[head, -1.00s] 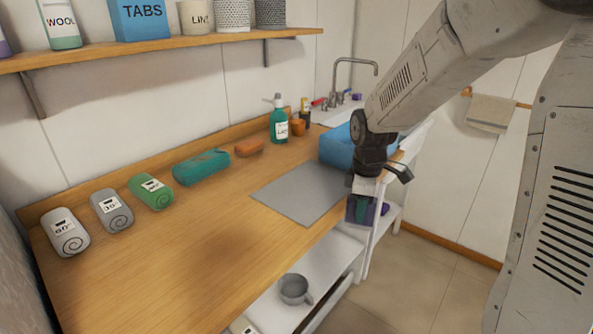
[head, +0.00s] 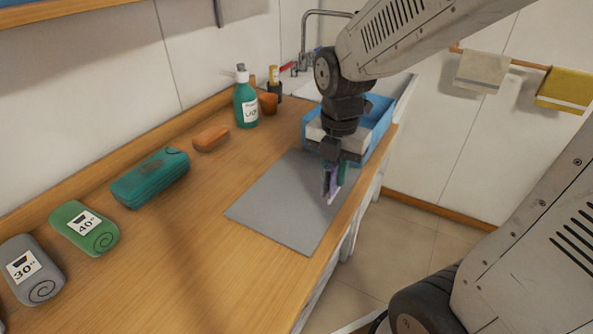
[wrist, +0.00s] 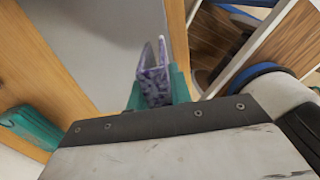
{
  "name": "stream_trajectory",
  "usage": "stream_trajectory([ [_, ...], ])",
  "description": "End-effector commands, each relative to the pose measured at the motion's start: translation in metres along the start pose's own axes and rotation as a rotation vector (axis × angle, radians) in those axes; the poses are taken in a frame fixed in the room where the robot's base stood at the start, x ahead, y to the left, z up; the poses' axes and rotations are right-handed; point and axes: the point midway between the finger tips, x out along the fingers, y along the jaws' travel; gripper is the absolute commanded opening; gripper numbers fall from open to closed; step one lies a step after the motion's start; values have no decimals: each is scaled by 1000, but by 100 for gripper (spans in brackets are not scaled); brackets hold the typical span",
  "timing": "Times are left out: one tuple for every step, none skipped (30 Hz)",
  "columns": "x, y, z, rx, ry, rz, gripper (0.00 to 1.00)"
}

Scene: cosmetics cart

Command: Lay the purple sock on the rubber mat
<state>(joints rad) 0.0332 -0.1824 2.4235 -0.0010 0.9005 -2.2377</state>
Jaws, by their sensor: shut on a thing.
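My gripper (head: 331,190) is shut on the purple sock (head: 327,180), which hangs below the fingers. The sock also shows in the wrist view (wrist: 153,83), patterned pale and dark purple, between the teal fingertips. The grey rubber mat (head: 270,205) lies flat and bare on the wooden counter in the head view. The gripper and sock are over the mat's right part. I cannot tell whether the sock's lower end touches the mat. The mat also shows in the wrist view (wrist: 100,40).
A blue bin (head: 377,115) stands just behind the gripper. A teal bottle (head: 245,100), an orange cup (head: 267,103), an orange bar (head: 211,138) and a teal case (head: 150,178) line the back of the counter. Green (head: 84,228) and grey (head: 32,270) rolls lie at the left.

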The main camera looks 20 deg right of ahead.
Motion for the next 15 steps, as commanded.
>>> stream_trajectory([
  [2,14,1,-4,2,-3,2],
  [3,22,3,-3,2,-2,2],
  [4,33,4,-2,2,-3,2],
  [5,41,6,-2,1,-2,2],
  [5,48,7,-1,1,-2,2],
  [6,57,9,0,1,-2,2],
  [7,64,9,1,1,-1,2],
  [7,69,10,1,1,-1,2],
  [8,75,12,2,0,-1,2],
  [8,80,13,3,0,0,2],
  [8,83,13,4,0,0,2],
  [8,86,14,4,0,0,2],
  [8,88,14,5,0,0,2],
  [9,89,14,5,0,0,2],
  [10,90,14,5,0,0,2],
])
